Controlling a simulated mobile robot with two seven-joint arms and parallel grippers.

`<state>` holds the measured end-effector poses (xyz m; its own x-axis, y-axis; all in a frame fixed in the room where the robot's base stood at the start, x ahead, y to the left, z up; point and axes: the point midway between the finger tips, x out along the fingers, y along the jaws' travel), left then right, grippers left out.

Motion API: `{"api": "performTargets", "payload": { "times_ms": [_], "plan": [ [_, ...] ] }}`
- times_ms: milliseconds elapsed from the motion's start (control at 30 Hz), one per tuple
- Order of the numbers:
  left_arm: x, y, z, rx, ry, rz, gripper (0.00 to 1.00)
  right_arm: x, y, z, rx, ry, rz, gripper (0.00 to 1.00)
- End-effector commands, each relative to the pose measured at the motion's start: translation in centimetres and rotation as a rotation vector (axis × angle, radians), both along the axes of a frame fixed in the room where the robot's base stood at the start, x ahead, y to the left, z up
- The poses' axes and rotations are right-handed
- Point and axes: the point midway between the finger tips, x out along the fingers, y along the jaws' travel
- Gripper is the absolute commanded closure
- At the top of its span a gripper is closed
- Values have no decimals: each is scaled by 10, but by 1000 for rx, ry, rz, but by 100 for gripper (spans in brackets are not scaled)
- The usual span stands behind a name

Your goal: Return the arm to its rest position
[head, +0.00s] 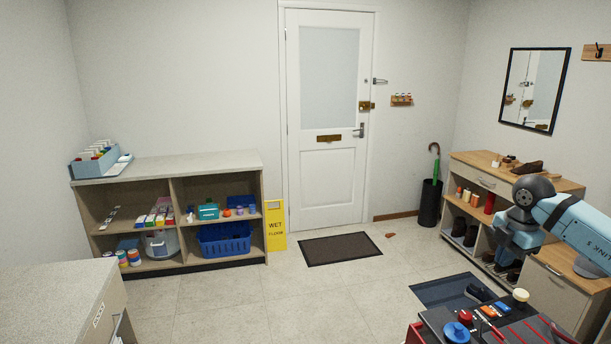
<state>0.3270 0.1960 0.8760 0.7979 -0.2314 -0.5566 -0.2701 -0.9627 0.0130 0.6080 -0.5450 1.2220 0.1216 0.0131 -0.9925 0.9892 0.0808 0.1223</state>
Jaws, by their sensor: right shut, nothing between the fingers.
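My right arm comes in from the right edge, pale blue with a dark round joint. My right gripper (513,240) hangs below that joint, in front of the wooden shoe cabinet (558,280). It is shut with nothing seen in it. Its fingertips are small and hard to make out against the cabinet. My left gripper is not in view.
A tool-laden cart top (433,322) is at the lower right. A grey counter (50,295) is at the lower left. A low shelf unit (215,163), a yellow wet-floor sign (275,225) and a door (340,185) stand behind. The middle floor is clear.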

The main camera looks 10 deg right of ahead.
Motion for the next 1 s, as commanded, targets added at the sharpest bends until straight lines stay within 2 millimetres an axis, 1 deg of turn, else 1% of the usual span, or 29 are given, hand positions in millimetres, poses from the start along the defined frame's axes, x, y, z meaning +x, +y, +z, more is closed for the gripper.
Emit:
{"api": "performTargets", "payload": {
  "times_ms": [33,67,100,167,200,267,300,367,400,433,500,533,600,633,667,700,767,800,867,900,967,1000],
  "plan": [
    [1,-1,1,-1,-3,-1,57,1,23,-19,64,-4,68,100],
    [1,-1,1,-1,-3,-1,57,2,39,-29,109,-12,114,100],
    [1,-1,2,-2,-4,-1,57,2,58,-41,171,-27,169,100],
    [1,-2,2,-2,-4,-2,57,0,88,-59,269,-52,249,100],
    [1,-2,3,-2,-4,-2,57,-2,110,-71,340,-72,301,100],
    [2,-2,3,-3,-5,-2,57,-8,145,-88,460,-111,373,100],
    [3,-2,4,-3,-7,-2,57,-13,171,-99,553,-145,417,100],
    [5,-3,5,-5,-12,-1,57,-24,212,-113,708,-208,472,100],
    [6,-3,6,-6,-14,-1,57,-33,240,-121,823,-265,492,100],
    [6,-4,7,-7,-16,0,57,-41,261,-126,912,-314,498,100],
    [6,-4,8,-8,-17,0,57,-56,300,-131,1101,-439,465,100],
    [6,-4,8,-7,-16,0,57,-62,313,-133,1173,-493,431,100],
    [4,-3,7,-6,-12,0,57,-75,335,-137,1311,-620,317,100],
    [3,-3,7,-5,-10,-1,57,-79,342,-139,1358,-671,252,100],
    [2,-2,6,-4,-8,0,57,-84,347,-143,1395,-720,180,100],
    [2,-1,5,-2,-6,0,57,-90,350,-148,1430,-779,71,100],
    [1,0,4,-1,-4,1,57,-100,352,-162,1453,-846,-111,100],
    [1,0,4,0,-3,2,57,-108,350,-174,1446,-878,-238,100],
    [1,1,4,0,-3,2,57,-122,347,-196,1410,-898,-435,100],
    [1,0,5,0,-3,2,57,-135,343,-214,1367,-892,-566,100],
    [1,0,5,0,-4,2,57,-157,340,-241,1290,-857,-745,100],
    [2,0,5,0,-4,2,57,-174,338,-260,1232,-818,-849,100]
  ]
}}
